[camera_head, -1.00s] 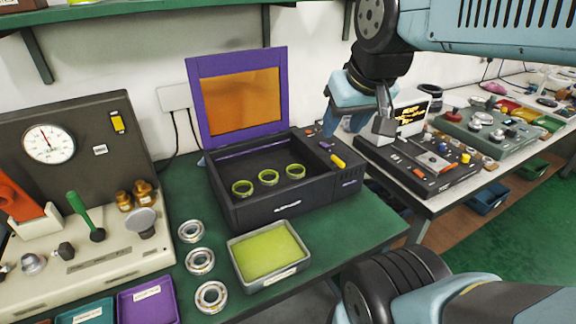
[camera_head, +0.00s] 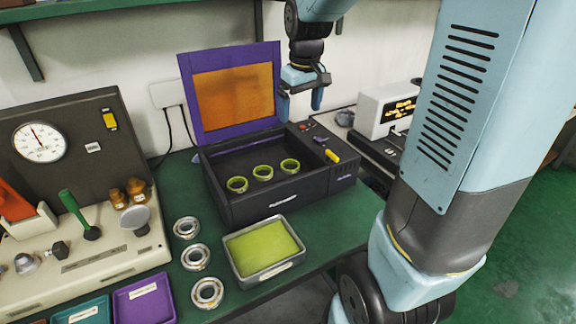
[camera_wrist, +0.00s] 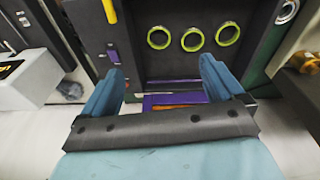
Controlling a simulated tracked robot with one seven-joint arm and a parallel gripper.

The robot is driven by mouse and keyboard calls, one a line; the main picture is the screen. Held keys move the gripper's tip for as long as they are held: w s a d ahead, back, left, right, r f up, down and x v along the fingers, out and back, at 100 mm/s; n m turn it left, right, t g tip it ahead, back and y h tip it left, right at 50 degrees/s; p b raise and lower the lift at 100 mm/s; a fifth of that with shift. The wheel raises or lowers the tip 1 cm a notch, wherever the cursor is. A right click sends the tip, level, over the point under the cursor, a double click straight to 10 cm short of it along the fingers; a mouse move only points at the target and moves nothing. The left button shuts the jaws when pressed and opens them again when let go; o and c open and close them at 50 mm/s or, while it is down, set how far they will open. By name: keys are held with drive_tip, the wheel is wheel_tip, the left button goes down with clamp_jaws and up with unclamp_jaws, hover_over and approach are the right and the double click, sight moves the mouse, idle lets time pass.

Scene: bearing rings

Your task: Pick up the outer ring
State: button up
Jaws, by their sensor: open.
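Three yellow-green rings stand in a row inside the dark open box (camera_head: 320,190): a left ring (camera_head: 237,184), a middle ring (camera_head: 263,173) and a right ring (camera_head: 290,166). They also show in the wrist view as a left ring (camera_wrist: 159,37), a middle ring (camera_wrist: 192,39) and a right ring (camera_wrist: 228,33). Which one is the outer ring I cannot tell. Several silver bearing rings (camera_head: 200,257) lie on the green bench to the left of the tray. My gripper (camera_head: 302,100) is open and empty, above the back right of the box, apart from all rings.
The box's purple lid (camera_head: 185,85) with an orange window stands raised at the back. A tray (camera_head: 284,274) with yellow-green contents sits in front. A press with a gauge (camera_head: 40,142) stands at the left. A white display unit (camera_head: 385,110) stands at the right.

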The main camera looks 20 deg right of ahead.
drive_tip(key=w+f+n+g, duration=0.1)
drive_tip(key=w+f+g, duration=0.1)
drive_tip(key=w+f, duration=0.55)
hover_over(290, 164)
wheel_tip(290, 164, down, 9)
drive_tip(key=shift+d+r, duration=0.1)
drive_tip(key=shift+d, duration=0.05)
drive_tip(key=shift+s+f, duration=0.1)
drive_tip(key=shift+f, duration=2.7)
drive_tip(key=c, duration=1.2)
drive_tip(key=shift+r, duration=0.1)
